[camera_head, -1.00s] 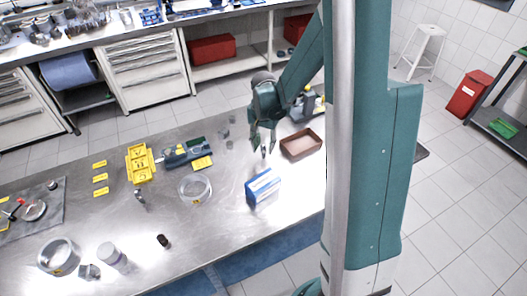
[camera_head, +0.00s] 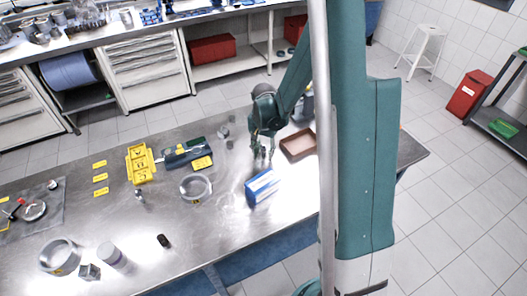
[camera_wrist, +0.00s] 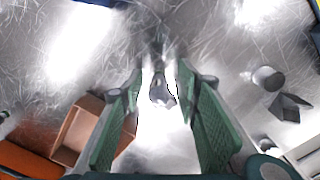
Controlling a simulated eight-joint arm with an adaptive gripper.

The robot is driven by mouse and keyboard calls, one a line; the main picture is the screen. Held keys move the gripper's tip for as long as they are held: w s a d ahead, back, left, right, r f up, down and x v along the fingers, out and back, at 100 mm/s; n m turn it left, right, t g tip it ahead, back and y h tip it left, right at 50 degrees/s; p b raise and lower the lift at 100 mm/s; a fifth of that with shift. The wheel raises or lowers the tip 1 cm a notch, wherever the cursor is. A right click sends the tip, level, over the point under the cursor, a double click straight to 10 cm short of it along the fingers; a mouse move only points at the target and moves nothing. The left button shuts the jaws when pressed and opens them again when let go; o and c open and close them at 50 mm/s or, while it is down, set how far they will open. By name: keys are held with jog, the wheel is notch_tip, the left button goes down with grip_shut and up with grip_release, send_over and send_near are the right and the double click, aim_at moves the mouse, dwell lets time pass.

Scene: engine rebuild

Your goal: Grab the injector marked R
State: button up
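My gripper (camera_head: 264,154) points down over the steel workbench, between the blue-and-white box and the brown tray. In the wrist view its two green fingers (camera_wrist: 161,78) are apart. A small, blurred grey-and-dark piece (camera_wrist: 160,90) shows in the gap between them; I cannot tell whether it is an injector or whether the fingers touch it. No letter R is legible in either view. A yellow block with dark markings (camera_head: 140,163) stands left of centre on the bench, and a small metal part (camera_head: 139,194) is just below it.
The blue-and-white box (camera_head: 262,186) is close in front of my gripper. The brown tray (camera_head: 297,144) is close to its right and shows in the wrist view (camera_wrist: 80,130). Small grey parts (camera_wrist: 268,78) lie on the other side. A clear round dish (camera_head: 195,188) is farther left.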

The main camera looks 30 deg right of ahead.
jog(key=c, duration=0.8)
jog(key=shift+r, duration=0.15)
jog(key=shift+c, duration=0.2)
jog(key=shift+r, duration=4.85)
